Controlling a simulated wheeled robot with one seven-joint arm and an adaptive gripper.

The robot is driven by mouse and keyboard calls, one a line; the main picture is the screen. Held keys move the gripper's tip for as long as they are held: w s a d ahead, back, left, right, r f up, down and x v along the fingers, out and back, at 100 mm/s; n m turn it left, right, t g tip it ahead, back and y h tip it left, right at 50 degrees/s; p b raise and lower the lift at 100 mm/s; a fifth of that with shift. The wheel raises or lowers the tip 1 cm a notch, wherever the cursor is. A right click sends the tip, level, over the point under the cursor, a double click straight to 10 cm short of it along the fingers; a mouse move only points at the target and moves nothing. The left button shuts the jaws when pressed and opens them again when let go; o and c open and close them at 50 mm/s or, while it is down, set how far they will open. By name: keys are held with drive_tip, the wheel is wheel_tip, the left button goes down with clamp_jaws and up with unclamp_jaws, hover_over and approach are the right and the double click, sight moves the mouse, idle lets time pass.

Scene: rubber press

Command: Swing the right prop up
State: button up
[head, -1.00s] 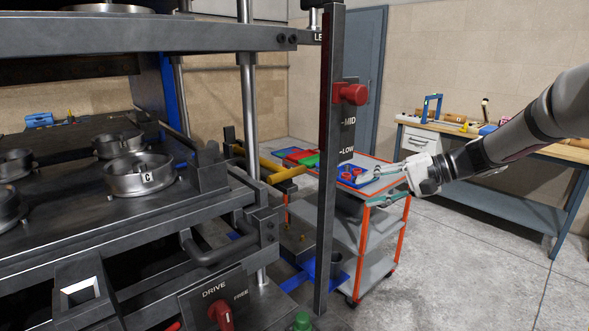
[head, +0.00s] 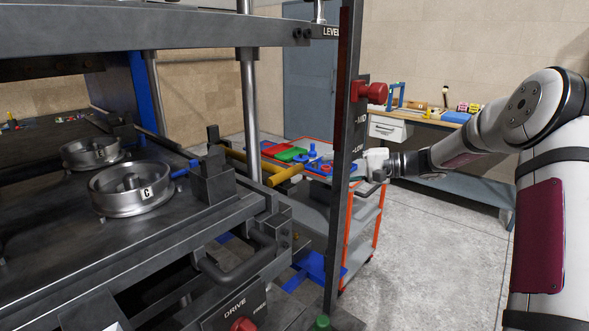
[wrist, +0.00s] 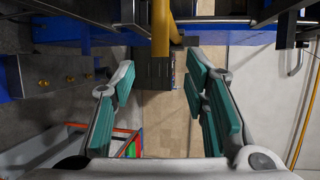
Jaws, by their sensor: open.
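A yellow bar (head: 287,174), which looks like the right prop, sticks out low beside the press's right side in the head view. It lies nearly level, and its end is close to the upright post. In the wrist view the yellow bar (wrist: 161,28) comes in from the top, with its end a little beyond the fingertips and between their lines. My gripper (wrist: 158,78) is open with nothing between its green-padded fingers. In the head view my gripper's body shows just right of the post, and the post hides its fingertips. I see no contact with the bar.
The dark upright post (head: 343,190) with a red knob (head: 375,92) stands between the head camera and my gripper. An orange-framed cart (head: 350,240) with coloured parts stands behind. A workbench (head: 440,128) is at the back wall. Open floor lies to the right.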

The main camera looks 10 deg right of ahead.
sight(302, 169)
drive_tip(key=p+x, duration=0.1)
drive_tip(key=x, duration=0.9)
drive_tip(key=shift+w+a+f, duration=0.1)
drive_tip(key=shift+w+a, duration=0.1)
drive_tip(key=shift+a, duration=0.05)
drive_tip(key=shift+c, duration=0.2)
clamp_jaws()
